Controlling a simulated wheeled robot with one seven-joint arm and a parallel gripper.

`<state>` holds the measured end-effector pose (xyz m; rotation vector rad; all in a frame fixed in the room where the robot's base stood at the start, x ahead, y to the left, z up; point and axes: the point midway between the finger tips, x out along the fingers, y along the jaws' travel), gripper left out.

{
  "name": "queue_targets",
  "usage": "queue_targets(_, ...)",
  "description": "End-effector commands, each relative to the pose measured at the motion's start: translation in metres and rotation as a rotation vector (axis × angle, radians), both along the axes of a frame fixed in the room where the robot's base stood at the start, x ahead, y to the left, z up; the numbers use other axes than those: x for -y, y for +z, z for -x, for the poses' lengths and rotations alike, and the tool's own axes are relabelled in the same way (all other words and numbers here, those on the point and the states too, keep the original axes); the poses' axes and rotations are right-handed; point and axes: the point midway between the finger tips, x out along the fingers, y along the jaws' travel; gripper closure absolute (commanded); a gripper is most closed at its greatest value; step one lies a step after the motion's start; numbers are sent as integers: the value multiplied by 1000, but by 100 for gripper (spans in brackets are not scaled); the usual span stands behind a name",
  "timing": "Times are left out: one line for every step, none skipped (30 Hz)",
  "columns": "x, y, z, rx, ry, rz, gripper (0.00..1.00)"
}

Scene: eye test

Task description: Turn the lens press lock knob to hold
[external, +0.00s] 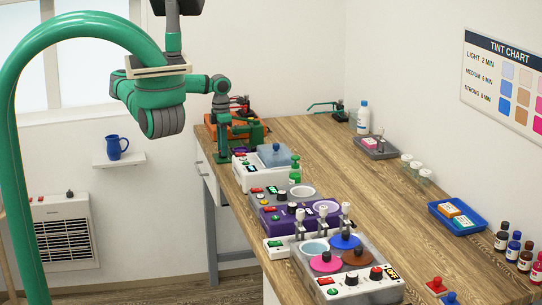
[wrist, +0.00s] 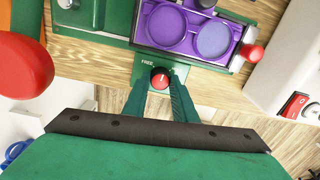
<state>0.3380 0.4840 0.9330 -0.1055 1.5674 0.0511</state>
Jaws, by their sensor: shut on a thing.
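The lock knob (wrist: 160,79) is a small red knob with a dark rim on the green front plate of the lens press. The word FREE is printed at its upper left; I see no HOLD mark, and the knob's exact pointing is too small to tell. My gripper (wrist: 161,88) has its two green fingers shut on the knob, one on each side. The press (wrist: 118,22) is green and carries a purple tray (wrist: 190,50) with two round wells. In the external view my gripper (external: 222,155) is at the front of the press (external: 250,131), where the knob is hidden.
A white machine with a red switch (wrist: 295,105) stands right of the press in the wrist view. A large red-orange part (wrist: 22,62) is close on the left. More machines line the wooden bench (external: 372,183), including a purple one (external: 268,216).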

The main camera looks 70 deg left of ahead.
Motion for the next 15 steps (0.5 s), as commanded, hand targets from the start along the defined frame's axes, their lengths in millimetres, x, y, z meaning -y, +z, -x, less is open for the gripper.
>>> queue_targets(-1,1,0,-1,-42,-3,98)
queue_targets(-1,1,0,-1,-71,-4,98)
queue_targets(-1,1,0,-1,-109,-4,98)
queue_targets(-1,1,0,-1,-137,-4,98)
queue_targets(-1,1,-1,-1,-165,-3,98)
queue_targets(-1,1,-1,0,-203,-3,98)
queue_targets(-1,1,-1,0,-230,-3,98)
queue_targets(-1,1,-1,0,-256,-3,98)
queue_targets(-1,1,-1,-1,-291,-3,98)
queue_targets(-1,1,0,-1,-316,-3,98)
queue_targets(-1,1,-1,-1,-341,-3,98)
queue_targets(-1,1,-1,0,-372,-4,98)
queue_targets(-1,1,-1,-1,-395,-4,98)
queue_targets(-1,1,-1,0,-417,-4,98)
queue_targets(-1,1,-1,0,-444,-3,98)
